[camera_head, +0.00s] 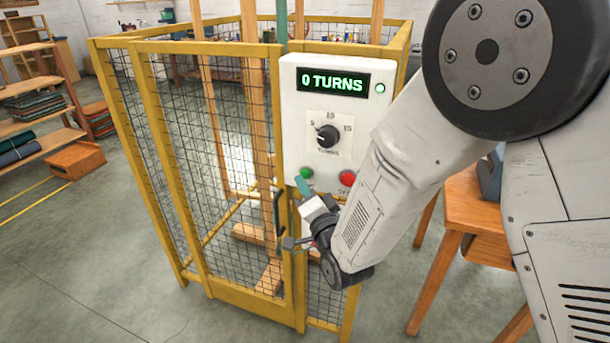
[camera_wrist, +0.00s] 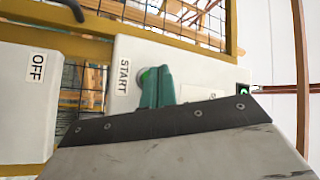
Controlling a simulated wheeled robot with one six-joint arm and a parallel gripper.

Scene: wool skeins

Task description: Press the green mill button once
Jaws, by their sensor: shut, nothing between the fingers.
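The green mill button (camera_head: 306,173) sits low on the left of the white control box (camera_head: 290,100). In the wrist view the green button (camera_wrist: 144,74) shows beside a START label, partly hidden by my fingers. My gripper (camera_head: 301,185) has teal fingers, shut and empty, just below the button in the head view. In the wrist view the fingers (camera_wrist: 157,88) overlap the button's edge. I cannot tell whether they touch it. The display (camera_head: 333,82) reads "0 TURNS".
A red button (camera_head: 348,178) is right of the green one, below a black dial (camera_head: 328,136). A yellow mesh cage (camera_head: 140,150) with a dark handle stands behind and left. A wooden table (camera_head: 455,215) is at right. An OFF label (camera_wrist: 38,67) shows in the wrist view.

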